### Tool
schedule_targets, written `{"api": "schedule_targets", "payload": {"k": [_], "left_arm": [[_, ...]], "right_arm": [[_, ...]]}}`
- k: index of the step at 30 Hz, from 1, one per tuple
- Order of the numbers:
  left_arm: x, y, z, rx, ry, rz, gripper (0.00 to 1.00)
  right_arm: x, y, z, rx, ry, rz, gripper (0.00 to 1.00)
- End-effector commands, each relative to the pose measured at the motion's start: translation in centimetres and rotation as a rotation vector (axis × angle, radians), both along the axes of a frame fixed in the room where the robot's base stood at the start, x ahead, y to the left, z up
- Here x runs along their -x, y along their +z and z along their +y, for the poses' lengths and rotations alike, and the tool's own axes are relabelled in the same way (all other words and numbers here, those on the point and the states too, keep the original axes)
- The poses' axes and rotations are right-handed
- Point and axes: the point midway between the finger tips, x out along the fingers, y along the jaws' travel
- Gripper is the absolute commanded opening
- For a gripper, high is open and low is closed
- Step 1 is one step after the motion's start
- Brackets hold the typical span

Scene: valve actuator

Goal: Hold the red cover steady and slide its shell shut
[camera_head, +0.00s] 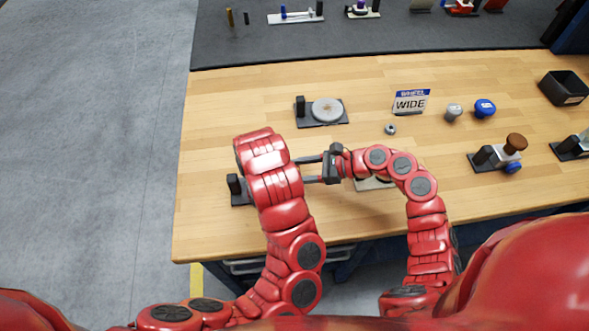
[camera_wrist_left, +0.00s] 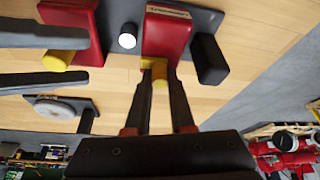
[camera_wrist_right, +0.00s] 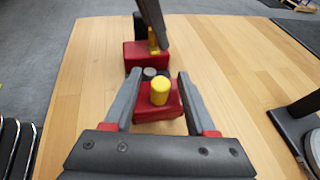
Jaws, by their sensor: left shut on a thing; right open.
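The red cover is in two red blocks, each with a yellow knob, on a dark base plate (camera_wrist_left: 208,20). My left gripper (camera_wrist_left: 157,76) is shut on the yellow knob of one red block (camera_wrist_left: 168,36), beside a black post. The other block, the shell (camera_wrist_left: 78,30), stands apart from it, with a pale-topped pin in the gap. My right gripper (camera_wrist_right: 157,80) is open, its fingers either side of the shell and its yellow knob (camera_wrist_right: 160,92). In the head view my left arm hides the cover; the right gripper (camera_head: 302,170) reaches in from the right.
A dark fixture with a round grey disc (camera_head: 327,110) stands behind my grippers. A "WIDE" sign (camera_head: 410,103), a small nut (camera_head: 390,129) and blue and grey knobs lie to the right. The table's left edge is close to the cover.

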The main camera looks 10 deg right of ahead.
Motion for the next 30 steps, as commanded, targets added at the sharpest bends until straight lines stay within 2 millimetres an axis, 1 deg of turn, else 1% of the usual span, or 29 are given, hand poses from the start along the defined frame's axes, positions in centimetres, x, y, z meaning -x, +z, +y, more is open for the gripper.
{"api": "schedule_targets", "payload": {"k": [1,8,9,11,15,17,18,30], "left_arm": [[0.32,-0.43,-0.04,-0.001,-0.002,0.013,0.00],[0.34,-0.44,-0.04,-0.001,-0.002,0.013,0.00],[0.34,-0.44,-0.04,-0.001,-0.002,0.013,0.00],[0.34,-0.44,-0.04,0.000,-0.002,0.014,0.00],[0.34,-0.46,-0.04,0.000,-0.002,0.014,0.00],[0.34,-0.46,-0.04,0.000,-0.002,0.014,0.00],[0.34,-0.46,-0.04,0.000,-0.002,0.014,0.00],[0.36,-0.47,-0.03,-0.001,-0.001,0.014,0.00]], "right_arm": [[-0.03,-0.13,0.14,0.000,0.000,0.000,0.56],[-0.07,-0.15,0.13,0.000,-0.001,0.000,0.56],[-0.07,-0.15,0.13,0.000,-0.001,0.000,0.49],[-0.06,-0.14,0.12,0.000,-0.001,0.000,0.39],[-0.07,-0.14,0.11,0.000,-0.001,0.000,0.13],[-0.07,-0.14,0.11,0.000,-0.001,0.000,0.03],[-0.07,-0.14,0.11,0.000,-0.001,0.000,0.00],[-0.07,-0.13,0.11,0.000,-0.001,0.000,0.00]]}}
